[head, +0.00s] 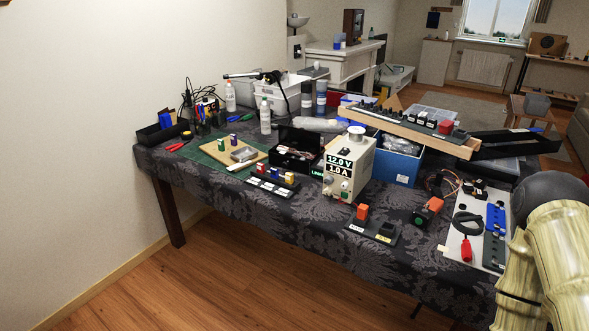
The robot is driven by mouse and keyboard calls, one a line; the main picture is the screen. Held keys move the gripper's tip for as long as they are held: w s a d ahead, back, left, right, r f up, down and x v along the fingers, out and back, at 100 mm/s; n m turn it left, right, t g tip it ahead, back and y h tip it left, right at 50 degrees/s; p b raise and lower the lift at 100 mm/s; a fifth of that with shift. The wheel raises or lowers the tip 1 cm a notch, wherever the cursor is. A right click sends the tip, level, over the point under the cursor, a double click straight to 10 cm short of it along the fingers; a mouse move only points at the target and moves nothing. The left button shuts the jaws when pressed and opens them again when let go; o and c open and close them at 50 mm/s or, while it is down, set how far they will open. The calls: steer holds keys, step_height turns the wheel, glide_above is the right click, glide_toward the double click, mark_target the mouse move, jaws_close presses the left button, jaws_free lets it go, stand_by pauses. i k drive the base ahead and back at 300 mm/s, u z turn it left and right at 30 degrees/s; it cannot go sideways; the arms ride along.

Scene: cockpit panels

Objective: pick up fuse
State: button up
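No part is plainly readable as a single fuse at this size. Small coloured blocks that look like fuses, including a yellow one (275,173), a red one (289,178) and a blue one (262,168), stand in a black labelled holder (268,189) near the table's front edge. Two more small blocks, a green one (233,139) and a purple-and-white one (221,145), stand on a wooden board (247,159) on the green mat. My arm is at the right edge, over the table's right end. My gripper is not in view.
A power supply (349,166) reading 12.0 V and 1.0 A stands mid-table. An open black box (297,149) is right of the board. A base with an orange block (362,212) and a white panel (466,224) lie to the right. Floor in front is clear.

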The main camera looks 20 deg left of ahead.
mark_target(274, 172)
steer(key=u, duration=0.25)
steer(key=i, duration=0.7)
steer(key=u, duration=0.55)
